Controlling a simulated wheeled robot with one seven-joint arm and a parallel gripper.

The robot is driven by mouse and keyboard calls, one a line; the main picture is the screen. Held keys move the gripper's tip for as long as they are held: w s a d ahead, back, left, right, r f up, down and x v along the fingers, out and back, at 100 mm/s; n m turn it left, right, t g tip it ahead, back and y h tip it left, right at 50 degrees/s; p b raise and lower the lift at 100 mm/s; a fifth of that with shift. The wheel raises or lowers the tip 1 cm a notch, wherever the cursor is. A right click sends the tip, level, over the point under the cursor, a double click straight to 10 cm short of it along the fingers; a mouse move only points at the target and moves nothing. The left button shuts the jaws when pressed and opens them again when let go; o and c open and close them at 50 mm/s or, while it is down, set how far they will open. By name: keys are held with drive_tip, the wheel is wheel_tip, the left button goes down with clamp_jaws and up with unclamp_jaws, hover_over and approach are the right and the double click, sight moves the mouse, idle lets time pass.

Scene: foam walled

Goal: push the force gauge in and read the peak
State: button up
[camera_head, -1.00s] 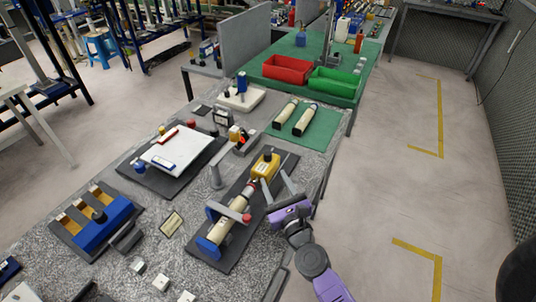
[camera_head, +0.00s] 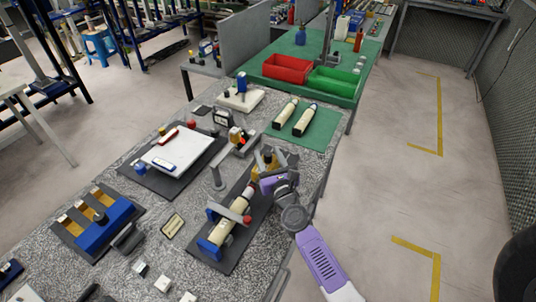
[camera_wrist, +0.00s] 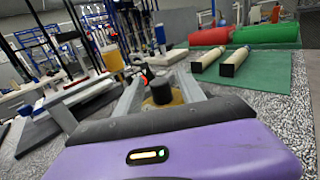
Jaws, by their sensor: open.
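The force gauge (camera_head: 272,163) has a yellow body with a dark round knob on top and sits at the far end of a dark base plate (camera_head: 231,257). My gripper (camera_head: 268,160) is over it and hides much of it. In the wrist view, the gauge's dark knob (camera_wrist: 161,91) and a little yellow show between my two spread grey fingers. I cannot tell whether the fingers touch it. A cream cylinder (camera_head: 236,212) lies in line with the gauge, held in a blue clamp (camera_head: 207,249) with a red-ended grey lever. The gauge's reading is not visible.
Two cream cylinders (camera_head: 305,119) lie on a green mat beyond the gauge. A grey post (camera_head: 217,177) stands to its left, near a small fixture with yellow and red parts (camera_head: 238,138). A white panel (camera_head: 181,152) is farther left.

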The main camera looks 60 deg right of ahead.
drive_tip(key=shift+w+d, duration=0.1)
drive_tip(key=shift+w, duration=0.05)
clamp_jaws()
drive_tip(key=shift+s+a+p, duration=0.15)
drive_tip(key=shift+s+a, duration=0.05)
drive_tip(key=shift+a, duration=1.05)
drive_tip(key=shift+s+a+p, duration=0.15)
drive_tip(key=shift+a, duration=1.05)
unclamp_jaws()
drive_tip(key=b+v, duration=0.1)
drive_tip(key=v, duration=0.5)
drive_tip(key=shift+s+a+f+b, duration=0.15)
drive_tip(key=shift+s+a+b, duration=0.1)
drive_tip(key=shift+b, duration=0.1)
drive_tip(key=shift+s+a, duration=0.25)
drive_tip(key=shift+s, duration=0.25)
